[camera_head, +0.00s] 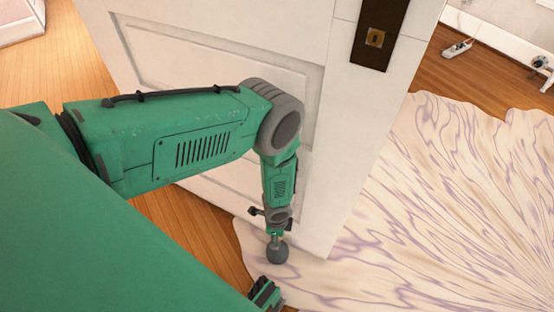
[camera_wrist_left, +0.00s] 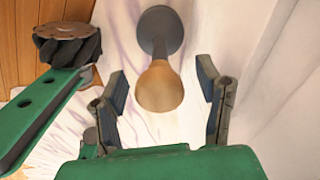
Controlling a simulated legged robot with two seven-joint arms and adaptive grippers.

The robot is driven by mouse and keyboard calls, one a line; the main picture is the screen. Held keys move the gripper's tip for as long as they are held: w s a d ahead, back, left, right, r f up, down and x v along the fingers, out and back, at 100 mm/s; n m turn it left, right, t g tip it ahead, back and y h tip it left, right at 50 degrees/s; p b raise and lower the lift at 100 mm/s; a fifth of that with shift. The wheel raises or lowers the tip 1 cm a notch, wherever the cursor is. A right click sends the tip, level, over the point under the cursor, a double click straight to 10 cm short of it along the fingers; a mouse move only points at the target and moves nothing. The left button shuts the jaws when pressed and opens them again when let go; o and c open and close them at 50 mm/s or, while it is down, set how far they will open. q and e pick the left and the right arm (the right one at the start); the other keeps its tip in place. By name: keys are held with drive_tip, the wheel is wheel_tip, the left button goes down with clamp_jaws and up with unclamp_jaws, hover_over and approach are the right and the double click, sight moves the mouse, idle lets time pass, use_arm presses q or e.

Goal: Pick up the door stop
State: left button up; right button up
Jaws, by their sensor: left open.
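The door stop (camera_head: 277,251) stands on the pale rug near the foot of the white door. In the left wrist view the door stop (camera_wrist_left: 160,86) has a rounded tan tip towards the camera and a dark grey stem and round base beyond. My left gripper (camera_head: 271,214) points down over it in the head view. In the left wrist view the left gripper (camera_wrist_left: 162,82) is open, one finger on each side of the tan tip, with visible gaps on both sides.
The white door (camera_head: 330,150) stands close behind my left arm. A pale rug (camera_head: 440,200) with purple veins covers the floor to the right. Wooden floor (camera_head: 190,225) shows to the left. A small white object (camera_head: 458,48) lies far off at the upper right.

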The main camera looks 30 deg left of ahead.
use_arm(q)
drive_tip(key=shift+d+r, duration=0.15)
drive_tip(key=shift+d, duration=0.15)
drive_tip(key=c, duration=0.5)
clamp_jaws()
drive_tip(key=shift+a, duration=0.3)
use_arm(e)
drive_tip(key=shift+d+r, duration=0.1)
drive_tip(key=shift+d, duration=0.05)
